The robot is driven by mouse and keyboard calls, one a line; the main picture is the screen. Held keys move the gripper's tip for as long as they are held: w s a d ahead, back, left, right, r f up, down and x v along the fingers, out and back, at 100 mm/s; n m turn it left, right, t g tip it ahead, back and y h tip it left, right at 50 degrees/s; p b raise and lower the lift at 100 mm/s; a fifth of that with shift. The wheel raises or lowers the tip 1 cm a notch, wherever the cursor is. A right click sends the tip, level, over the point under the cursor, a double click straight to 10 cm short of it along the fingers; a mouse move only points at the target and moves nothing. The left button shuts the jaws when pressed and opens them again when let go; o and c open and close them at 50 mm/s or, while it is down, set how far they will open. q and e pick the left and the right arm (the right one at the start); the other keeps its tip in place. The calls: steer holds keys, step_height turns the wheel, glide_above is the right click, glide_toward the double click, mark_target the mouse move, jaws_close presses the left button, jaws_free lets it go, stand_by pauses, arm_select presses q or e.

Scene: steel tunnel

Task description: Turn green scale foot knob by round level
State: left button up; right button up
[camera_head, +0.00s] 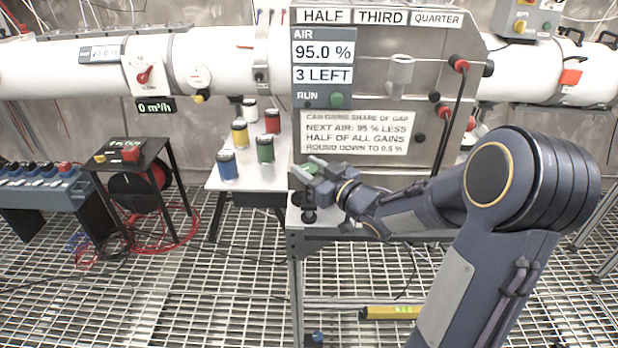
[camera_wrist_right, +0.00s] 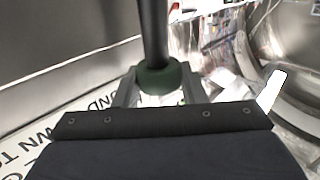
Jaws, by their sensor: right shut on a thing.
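The green foot knob (camera_wrist_right: 157,78) shows in the right wrist view as a thick green ring around a dark upright post. My right gripper (camera_wrist_right: 158,92) is shut on it, with one grey finger on each side. In the head view the right gripper (camera_head: 308,174) is at the left front corner of the steel bench, below the big panel. A bit of green (camera_head: 311,167) shows between its fingers there. The scale is mostly hidden by the gripper, and I cannot make out the round level. My left gripper is not in view.
The panel (camera_head: 378,90) reading 95.0 % stands right behind the right gripper. Several coloured cans, such as a blue one (camera_head: 227,164) and a green one (camera_head: 265,148), stand on a white table to the left. A black-framed hose reel (camera_head: 135,185) stands further left.

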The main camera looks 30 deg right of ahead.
steer(key=shift+d+n+g+y, duration=0.1)
steer(key=shift+n+g+y, duration=0.2)
steer(key=shift+n+y, duration=0.65)
steer(key=shift+y, duration=0.35)
steer(key=o, duration=1)
steer(key=shift+c, duration=0.2)
steer(key=shift+m, duration=0.35)
